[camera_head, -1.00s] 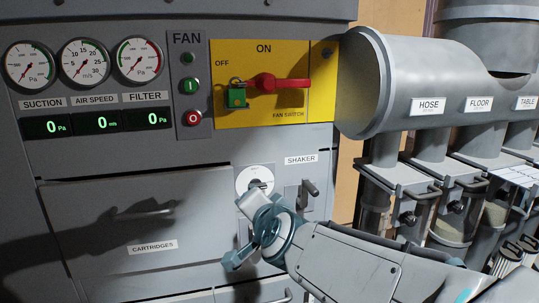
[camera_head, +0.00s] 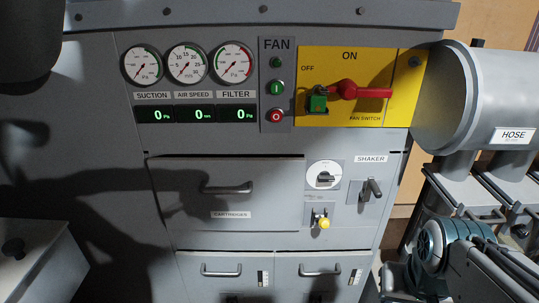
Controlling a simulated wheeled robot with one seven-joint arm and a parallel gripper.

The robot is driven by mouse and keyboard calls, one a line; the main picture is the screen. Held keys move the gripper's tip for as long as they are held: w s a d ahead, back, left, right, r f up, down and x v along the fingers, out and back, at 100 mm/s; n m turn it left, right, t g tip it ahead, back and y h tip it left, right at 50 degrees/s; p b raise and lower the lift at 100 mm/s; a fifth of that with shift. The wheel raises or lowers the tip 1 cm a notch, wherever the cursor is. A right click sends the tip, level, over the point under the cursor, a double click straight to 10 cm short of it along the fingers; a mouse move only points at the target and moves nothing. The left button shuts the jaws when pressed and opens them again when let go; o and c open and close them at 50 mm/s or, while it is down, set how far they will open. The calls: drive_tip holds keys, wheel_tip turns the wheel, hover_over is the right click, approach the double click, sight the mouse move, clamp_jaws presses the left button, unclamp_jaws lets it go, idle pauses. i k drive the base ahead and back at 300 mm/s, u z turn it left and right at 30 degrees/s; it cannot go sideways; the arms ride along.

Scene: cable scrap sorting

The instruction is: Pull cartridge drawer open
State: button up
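The cartridge drawer (camera_head: 255,177) is a wide grey front in the middle of the cabinet, below the gauges, with a bar handle (camera_head: 228,188) and a "CARTRIDGES" label (camera_head: 231,214) under it. A dark gap shows along its top edge; its front looks about flush with the cabinet. A shadow falls over its left part and reaches the handle. My arm (camera_head: 445,250) shows at the lower right, clear of the drawer. My gripper is not in view.
Right of the drawer are a round dial (camera_head: 323,176), a yellow-knobbed latch (camera_head: 321,221) and the shaker lever (camera_head: 371,189). Above, a red fan switch handle (camera_head: 361,91) carries a green padlock (camera_head: 317,100). Two lower drawers (camera_head: 222,270) sit below. A grey duct (camera_head: 472,97) stands at right.

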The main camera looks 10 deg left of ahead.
sight(217, 192)
drive_tip(key=u, duration=1.2)
